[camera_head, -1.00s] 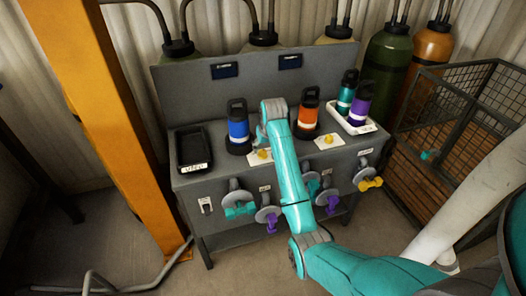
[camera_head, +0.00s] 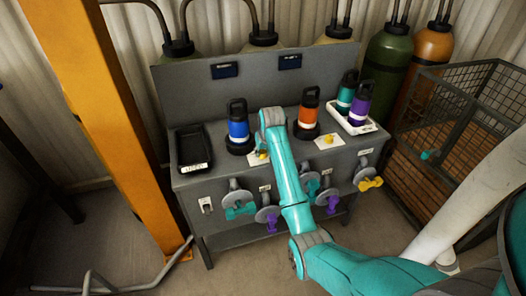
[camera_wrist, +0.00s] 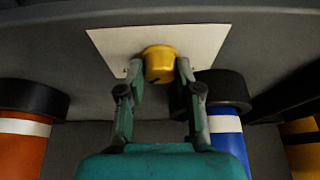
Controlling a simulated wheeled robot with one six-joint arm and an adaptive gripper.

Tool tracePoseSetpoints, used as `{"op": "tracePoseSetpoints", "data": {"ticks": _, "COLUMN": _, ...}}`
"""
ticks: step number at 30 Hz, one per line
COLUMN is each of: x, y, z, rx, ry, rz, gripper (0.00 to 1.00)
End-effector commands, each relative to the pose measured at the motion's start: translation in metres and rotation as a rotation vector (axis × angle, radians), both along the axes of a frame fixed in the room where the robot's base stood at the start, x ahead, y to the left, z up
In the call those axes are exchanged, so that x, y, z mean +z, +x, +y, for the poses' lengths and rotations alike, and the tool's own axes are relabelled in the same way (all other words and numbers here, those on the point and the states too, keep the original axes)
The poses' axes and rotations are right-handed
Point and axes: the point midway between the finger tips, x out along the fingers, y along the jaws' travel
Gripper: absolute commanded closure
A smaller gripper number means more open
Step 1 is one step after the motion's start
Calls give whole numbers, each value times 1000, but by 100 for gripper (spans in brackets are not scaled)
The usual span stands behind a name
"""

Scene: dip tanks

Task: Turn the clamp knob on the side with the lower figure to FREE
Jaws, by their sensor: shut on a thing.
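The yellow clamp knob (camera_wrist: 158,64) sits on a white plate (camera_wrist: 205,43) beside the blue bottle (camera_head: 238,128). My gripper (camera_wrist: 158,68) is shut on this knob, one finger on each side. In the head view my arm partly covers the knob and its plate. A second yellow knob (camera_head: 328,140) is on a white plate by the orange bottle (camera_head: 308,112). Two dark displays (camera_head: 224,70) and (camera_head: 290,61) are on the back panel; their figures are too small to read. Any lettering on the knob plates is unreadable.
A black tray (camera_head: 193,147) stands at the bench's left end. A white tray (camera_head: 368,126) holds teal and purple bottles at right. Coloured valve handles (camera_head: 370,183) line the front. An orange post (camera_head: 118,120) and a wire cage (camera_head: 470,110) flank the bench.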

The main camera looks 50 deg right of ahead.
Motion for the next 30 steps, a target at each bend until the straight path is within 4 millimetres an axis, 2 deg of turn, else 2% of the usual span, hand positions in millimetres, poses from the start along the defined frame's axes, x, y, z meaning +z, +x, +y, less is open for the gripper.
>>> {"op": "tracePoseSetpoints", "data": {"ticks": 8, "x": 0, "y": 0, "z": -1, "rx": 38, "ry": 1, "rz": 1, "gripper": 100}}
{"op": "tracePoseSetpoints", "data": {"ticks": 14, "x": 0, "y": -1, "z": -1, "rx": 146, "ry": 2, "rz": 0, "gripper": 100}}
{"op": "tracePoseSetpoints", "data": {"ticks": 30, "x": 0, "y": -1, "z": -4, "rx": 639, "ry": 1, "rz": -1, "gripper": 100}}
